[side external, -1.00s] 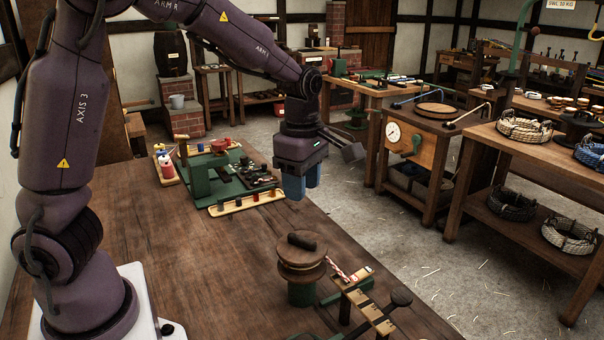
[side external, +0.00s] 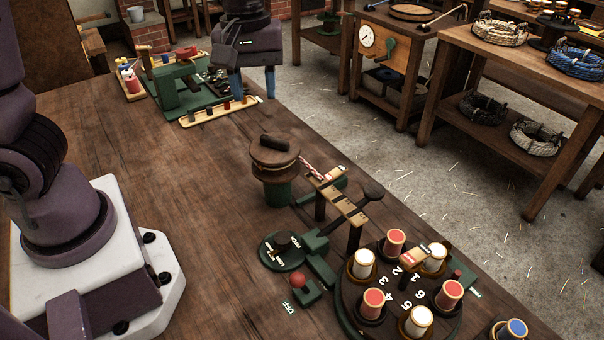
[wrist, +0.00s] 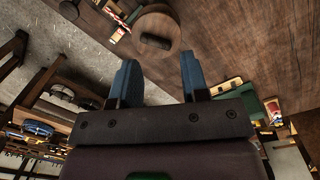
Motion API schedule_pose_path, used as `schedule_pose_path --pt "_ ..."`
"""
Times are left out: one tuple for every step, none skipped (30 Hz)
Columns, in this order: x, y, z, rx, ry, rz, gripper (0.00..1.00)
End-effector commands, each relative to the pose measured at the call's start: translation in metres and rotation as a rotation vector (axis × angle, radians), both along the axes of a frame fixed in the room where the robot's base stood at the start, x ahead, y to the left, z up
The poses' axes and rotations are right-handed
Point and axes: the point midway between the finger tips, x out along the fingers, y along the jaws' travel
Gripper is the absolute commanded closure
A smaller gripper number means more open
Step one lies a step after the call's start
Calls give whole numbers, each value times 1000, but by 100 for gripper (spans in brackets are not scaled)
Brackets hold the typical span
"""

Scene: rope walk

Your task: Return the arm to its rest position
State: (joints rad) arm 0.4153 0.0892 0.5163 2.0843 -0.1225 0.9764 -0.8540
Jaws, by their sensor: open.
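My gripper (side external: 252,82) hangs above the far right edge of the wooden bench, with its blue fingers pointing down. Its two blue fingers stand apart in the wrist view (wrist: 157,80), with nothing between them. In the side view it is right of the green-based rig and beyond the wooden capstan drum (side external: 273,160). The drum also shows in the wrist view (wrist: 150,28), ahead of the fingers and apart from them.
A round turntable (side external: 385,290) with several red and white spools stands at the front right, beside a red-knobbed control (side external: 299,281). The green rig (side external: 185,90) and a tray of small parts (side external: 218,111) stand at the back.

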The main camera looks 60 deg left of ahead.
Motion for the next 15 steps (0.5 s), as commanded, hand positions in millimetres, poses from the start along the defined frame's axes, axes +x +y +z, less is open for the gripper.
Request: schedule_pose_path --pt "-13 -5 9 -20 -43 -159 58" --pt "-21 -8 13 -25 -69 -263 58" --pt "-32 -12 20 -25 -108 -398 58" --pt "-40 -14 24 -20 -139 -494 58" --pt "-47 -16 29 -9 -170 -583 58" --pt "-57 -19 35 9 -209 -691 58" --pt "-65 -20 39 29 -238 -765 58" --pt "-72 -21 43 51 -265 -832 58" --pt "-81 -22 48 84 -298 -907 58" --pt "-87 -23 51 112 -322 -953 58" --pt "-93 -23 53 139 -340 -990 58" --pt "-100 -23 57 174 -364 -1021 58" --pt "-105 -22 60 198 -380 -1033 58" --pt "-109 -22 62 218 -392 -1037 58" --pt "-113 -22 65 243 -409 -1033 58"
